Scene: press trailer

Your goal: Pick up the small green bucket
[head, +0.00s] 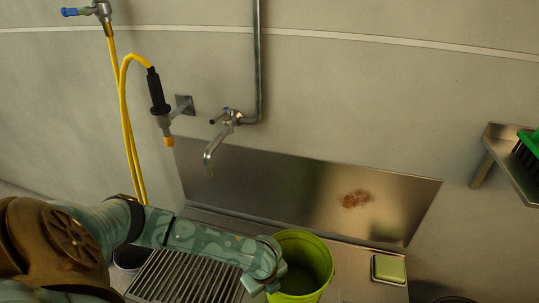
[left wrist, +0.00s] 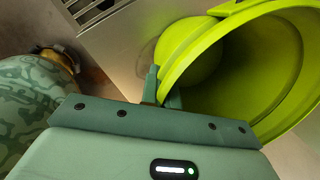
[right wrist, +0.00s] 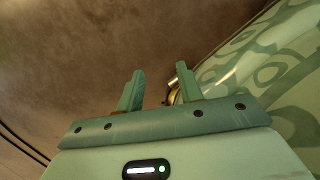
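The small green bucket (head: 318,241) stands upright at the sink counter, at the bottom middle of the head view. Its open mouth and bright rim (left wrist: 215,37) fill the upper right of the left wrist view. My left gripper (head: 274,284) is at the bucket's left side. In the left wrist view, the left gripper's fingers (left wrist: 162,92) are close together with the bucket's rim between them. Whether the bucket's base touches the counter cannot be told. My right gripper (right wrist: 158,92) is open and empty, away from the bucket.
A steel counter (head: 345,262) with a grated drain (head: 185,275) runs below a splashback with a brown stain (head: 355,199). A green sponge (head: 389,269) in a tray lies right of the bucket. A tap (head: 218,145) and yellow hose (head: 127,120) are above. A shelf holds a green brush (head: 530,150).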

